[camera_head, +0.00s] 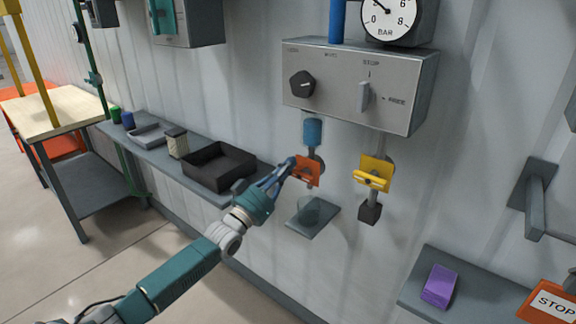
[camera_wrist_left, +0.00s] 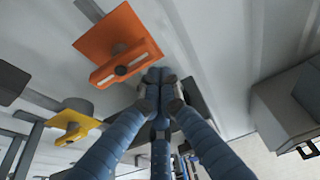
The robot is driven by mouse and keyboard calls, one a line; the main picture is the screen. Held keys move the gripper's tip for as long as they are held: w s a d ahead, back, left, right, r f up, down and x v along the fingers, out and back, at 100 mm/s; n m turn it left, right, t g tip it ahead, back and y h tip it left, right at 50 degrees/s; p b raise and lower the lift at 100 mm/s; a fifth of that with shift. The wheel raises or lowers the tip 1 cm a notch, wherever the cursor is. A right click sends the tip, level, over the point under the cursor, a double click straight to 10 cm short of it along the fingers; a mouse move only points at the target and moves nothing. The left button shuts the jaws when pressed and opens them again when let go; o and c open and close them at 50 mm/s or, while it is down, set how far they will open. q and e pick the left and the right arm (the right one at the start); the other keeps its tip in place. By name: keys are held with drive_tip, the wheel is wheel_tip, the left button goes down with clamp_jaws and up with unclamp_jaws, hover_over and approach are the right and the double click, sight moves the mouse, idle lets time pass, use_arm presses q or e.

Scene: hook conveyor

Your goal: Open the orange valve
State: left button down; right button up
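The orange valve (camera_head: 308,173) is on the wall pipe below a blue cylinder, in the middle of the head view. In the left wrist view its orange plate and lever handle (camera_wrist_left: 122,66) show at the upper left. My left gripper (camera_head: 290,163) is at the valve's left side in the head view. In the left wrist view its blue fingers converge and the fingertips (camera_wrist_left: 159,76) are together, with nothing visible between them. They lie just beside the handle's end; I cannot tell whether they touch it. My right gripper is in neither view.
A yellow valve (camera_head: 372,177) is right of the orange one. A grey control box (camera_head: 350,85) is above. A small shelf with a clear cup (camera_head: 307,210) is below. A dark tray (camera_head: 218,167) sits on the left shelf. A purple block (camera_head: 440,287) is at lower right.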

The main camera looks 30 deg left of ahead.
use_arm(q)
drive_tip(key=shift+f, duration=0.45)
drive_tip(key=shift+n, duration=0.4)
drive_tip(key=shift+a+f+n+y+p, duration=0.15)
drive_tip(key=shift+n+y, duration=0.1)
drive_tip(key=shift+n, duration=0.25)
drive_tip(key=shift+f+n+y+p, duration=0.1)
drive_tip(key=shift+n+y+p, duration=0.15)
drive_tip(key=shift+n, duration=0.25)
drive_tip(key=shift+a+f+n+y+p, duration=0.1)
drive_tip(key=shift+n+y, duration=0.2)
drive_tip(key=shift+n, duration=0.2)
drive_tip(key=f+n+y, duration=0.1)
drive_tip(key=n, duration=0.2)
drive_tip(key=f+n+g+y+p, duration=0.1)
drive_tip(key=f+n, duration=0.1)
drive_tip(key=n, duration=0.2)
drive_tip(key=f+n+g+y+p, duration=0.1)
drive_tip(key=n, duration=0.2)
drive_tip(key=shift+d+f+y, duration=0.15)
drive_tip(key=shift+d+y, duration=0.05)
drive_tip(key=shift+y, duration=0.2)
drive_tip(key=shift+d+f, duration=0.25)
idle(0.4)
